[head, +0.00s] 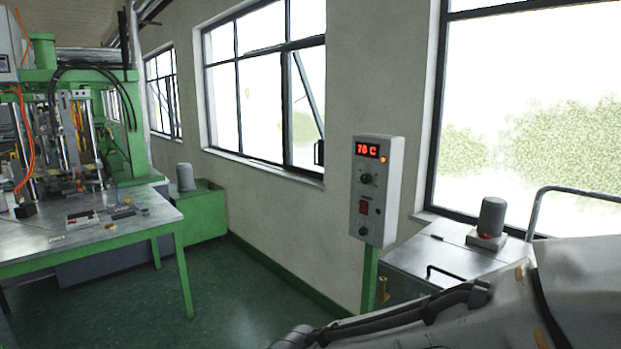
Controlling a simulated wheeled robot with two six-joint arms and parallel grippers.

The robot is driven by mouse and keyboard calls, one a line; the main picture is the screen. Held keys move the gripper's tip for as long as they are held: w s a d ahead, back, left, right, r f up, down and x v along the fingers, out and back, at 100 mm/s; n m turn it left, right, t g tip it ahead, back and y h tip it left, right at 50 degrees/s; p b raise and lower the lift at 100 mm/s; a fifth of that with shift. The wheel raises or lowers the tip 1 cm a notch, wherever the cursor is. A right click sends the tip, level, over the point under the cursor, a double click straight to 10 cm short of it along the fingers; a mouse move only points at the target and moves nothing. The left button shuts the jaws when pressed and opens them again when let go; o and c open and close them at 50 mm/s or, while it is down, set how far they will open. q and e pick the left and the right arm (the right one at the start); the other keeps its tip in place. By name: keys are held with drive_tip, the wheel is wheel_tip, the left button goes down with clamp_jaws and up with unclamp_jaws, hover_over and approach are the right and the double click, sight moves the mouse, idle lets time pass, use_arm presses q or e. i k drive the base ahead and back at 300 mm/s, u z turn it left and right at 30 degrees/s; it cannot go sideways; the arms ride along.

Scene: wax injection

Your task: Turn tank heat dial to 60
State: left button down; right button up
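A grey control box (376,190) stands on a green post in front of the wall, right of centre. Its red display (367,150) seems to read 78 C; the second digit is a little blurred. A dark round dial (367,179) sits below the display, and a second dark knob (363,231) is near the bottom of the box. Which of them is the tank heat dial cannot be read from the labels. A metal tank (455,252) stands right of the box. A grey arm link of mine fills the lower right. Neither gripper is in view.
A red switch (363,208) lies between the two knobs. A grey motor (491,217) stands on the tank lid, with a metal rail (545,192) to its right. A green machine and a metal-topped table (90,232) stand at left. Green floor (235,290) is free between.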

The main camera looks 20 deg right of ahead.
sight(366, 179)
drive_tip(key=z, duration=0.2)
drive_tip(key=i, duration=0.95)
drive_tip(key=z, duration=0.75)
